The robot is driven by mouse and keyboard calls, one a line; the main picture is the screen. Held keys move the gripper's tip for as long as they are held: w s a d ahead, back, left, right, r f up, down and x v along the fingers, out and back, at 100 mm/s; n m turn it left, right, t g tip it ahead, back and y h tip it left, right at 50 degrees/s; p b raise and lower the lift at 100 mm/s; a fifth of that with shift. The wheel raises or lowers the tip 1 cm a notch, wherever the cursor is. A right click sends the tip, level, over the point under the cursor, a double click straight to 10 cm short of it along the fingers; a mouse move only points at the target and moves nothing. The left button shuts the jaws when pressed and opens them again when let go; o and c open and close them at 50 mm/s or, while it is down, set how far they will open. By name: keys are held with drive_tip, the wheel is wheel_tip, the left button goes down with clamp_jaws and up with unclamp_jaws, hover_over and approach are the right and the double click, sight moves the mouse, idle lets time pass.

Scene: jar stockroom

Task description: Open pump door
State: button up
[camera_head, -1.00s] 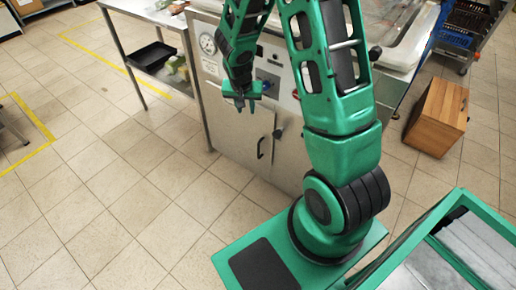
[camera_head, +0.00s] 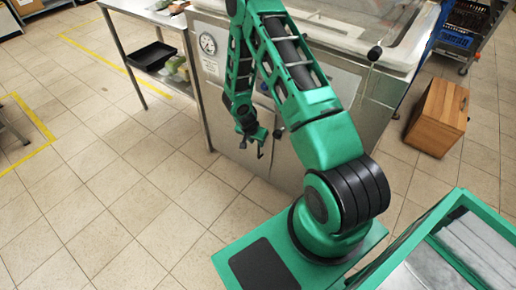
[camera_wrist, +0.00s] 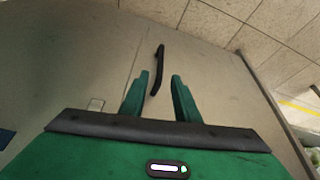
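The pump door (camera_head: 226,146) is a grey panel low on the front of the metal machine, and it looks shut. In the wrist view the door (camera_wrist: 205,65) fills much of the picture, with a seam at its edge. Its black bar handle (camera_wrist: 158,68) stands near that seam. My gripper (camera_wrist: 160,82) is open, its two green fingers apart, with the handle's near end between them in the picture. I cannot tell whether they touch it. In the head view my gripper (camera_head: 251,140) is in front of the door and partly hides the handle.
A pressure gauge (camera_head: 208,44) is on the machine's upper left. A metal table (camera_head: 131,12) with a black tray (camera_head: 152,56) stands to the left. A wooden box (camera_head: 436,118) is on the floor to the right. The tiled floor at left is clear.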

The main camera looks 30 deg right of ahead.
drive_tip(key=x, duration=0.8)
drive_tip(key=shift+r, duration=0.1)
drive_tip(key=shift+c, duration=0.6)
clamp_jaws()
